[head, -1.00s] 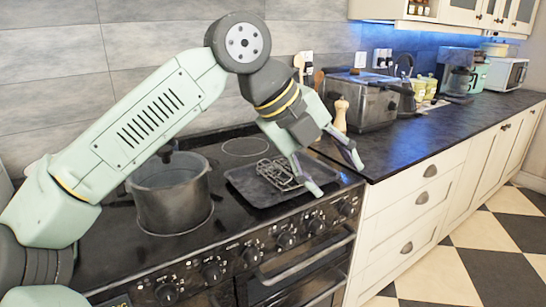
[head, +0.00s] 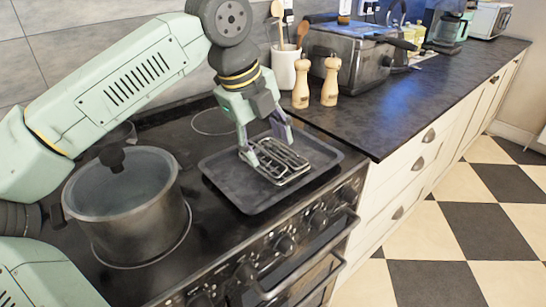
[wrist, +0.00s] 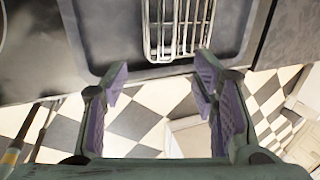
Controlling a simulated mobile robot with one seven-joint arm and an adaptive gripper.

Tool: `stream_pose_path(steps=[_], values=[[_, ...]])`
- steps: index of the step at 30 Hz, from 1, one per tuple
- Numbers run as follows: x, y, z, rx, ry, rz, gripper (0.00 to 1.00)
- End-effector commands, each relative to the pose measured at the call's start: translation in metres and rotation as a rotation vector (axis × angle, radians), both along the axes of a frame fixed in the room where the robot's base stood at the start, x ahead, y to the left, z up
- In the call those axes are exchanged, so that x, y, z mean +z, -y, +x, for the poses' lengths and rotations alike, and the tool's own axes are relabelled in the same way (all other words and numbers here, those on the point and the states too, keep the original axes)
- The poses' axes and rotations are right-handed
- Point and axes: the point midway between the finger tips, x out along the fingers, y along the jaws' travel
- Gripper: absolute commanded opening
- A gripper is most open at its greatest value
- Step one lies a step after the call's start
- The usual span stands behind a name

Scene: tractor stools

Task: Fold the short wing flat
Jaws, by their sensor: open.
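A metal wire rack (head: 283,170) of parallel bars lies on a dark tray (head: 236,192) on the cooker. The rack shows overlapping wire layers; I cannot tell which is the short wing or how far it is raised. In the wrist view the rack (wrist: 178,28) is at the top centre, beyond the fingertips. My gripper (head: 268,146) points down over the rack's far left part. Its fingers are open with nothing between them in the wrist view (wrist: 163,82). In the head view the fingertips overlap the rack's wires; I cannot tell whether they touch.
A lidded pot (head: 125,205) stands left of the tray on the hob. Two wooden mills (head: 329,82), a utensil pot (head: 284,68) and a grey appliance (head: 350,58) stand on the counter behind right. The dark counter (head: 400,115) to the right is clear near its front.

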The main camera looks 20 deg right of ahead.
Motion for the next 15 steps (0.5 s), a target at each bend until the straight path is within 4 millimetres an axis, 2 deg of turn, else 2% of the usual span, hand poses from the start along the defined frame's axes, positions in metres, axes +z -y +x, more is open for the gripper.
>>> stream_pose_path(steps=[7,15], values=[[-0.04,0.014,0.004,-0.002,-0.002,-0.002,0.53],[-0.058,0.019,0.006,-0.001,0.001,-0.002,0.53]])
